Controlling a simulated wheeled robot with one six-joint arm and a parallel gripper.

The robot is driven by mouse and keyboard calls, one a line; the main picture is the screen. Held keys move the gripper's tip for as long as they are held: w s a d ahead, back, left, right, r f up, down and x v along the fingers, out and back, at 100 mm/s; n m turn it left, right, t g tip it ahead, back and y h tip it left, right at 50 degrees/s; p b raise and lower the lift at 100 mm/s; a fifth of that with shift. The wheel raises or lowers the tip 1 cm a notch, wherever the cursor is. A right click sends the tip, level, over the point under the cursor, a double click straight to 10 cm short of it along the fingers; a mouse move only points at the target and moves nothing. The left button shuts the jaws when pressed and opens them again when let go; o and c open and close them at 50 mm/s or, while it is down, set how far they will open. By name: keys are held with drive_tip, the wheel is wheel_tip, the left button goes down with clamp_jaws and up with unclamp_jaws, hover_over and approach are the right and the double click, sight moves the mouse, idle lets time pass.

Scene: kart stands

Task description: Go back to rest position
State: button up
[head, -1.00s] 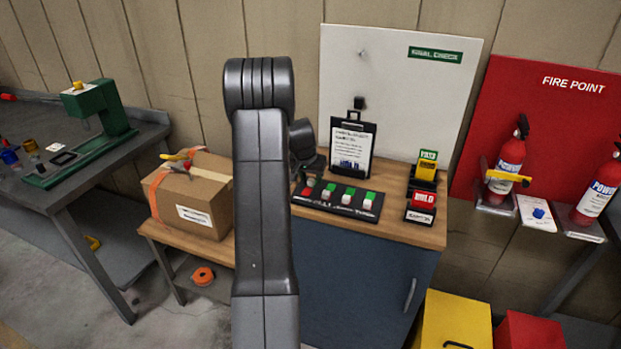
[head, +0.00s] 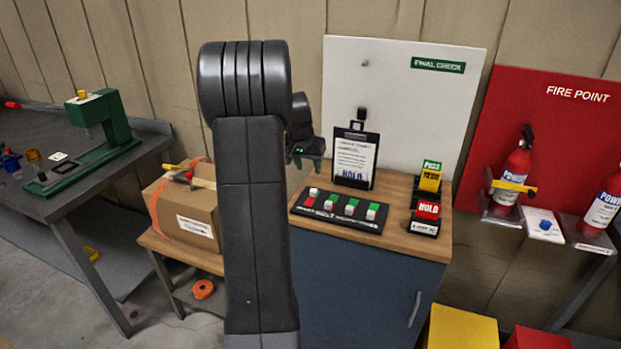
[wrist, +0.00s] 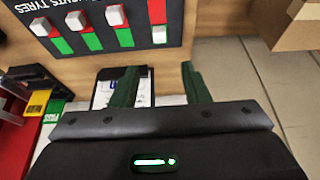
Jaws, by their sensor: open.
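My gripper (head: 310,165) is behind my raised arm in the head view, above the left part of the final check bench, with only part of it showing. In the wrist view its two green fingers (wrist: 160,88) are apart with nothing between them. The black switch panel (head: 340,208) with white sliders on red and green strips lies on the bench top below; it also shows in the wrist view (wrist: 75,52). The clipboard (head: 354,158) stands upright against the white board, with a HOLD mark low on its sheet.
A cardboard box (head: 190,215) sits on a low bench at left, partly behind my arm. PASS and HOLD card holders (head: 427,200) stand on the bench's right side. A red fire point board (head: 545,110) with extinguishers is further right. Air above the bench is clear.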

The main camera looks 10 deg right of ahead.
sight(314, 190)
drive_tip(key=shift+v, duration=1)
drive_tip(key=p+x, duration=0.2)
drive_tip(key=x, duration=1.2)
drive_tip(key=shift+s, duration=0.1)
drive_tip(key=shift+s+a, duration=0.1)
drive_tip(key=shift+a, duration=0.05)
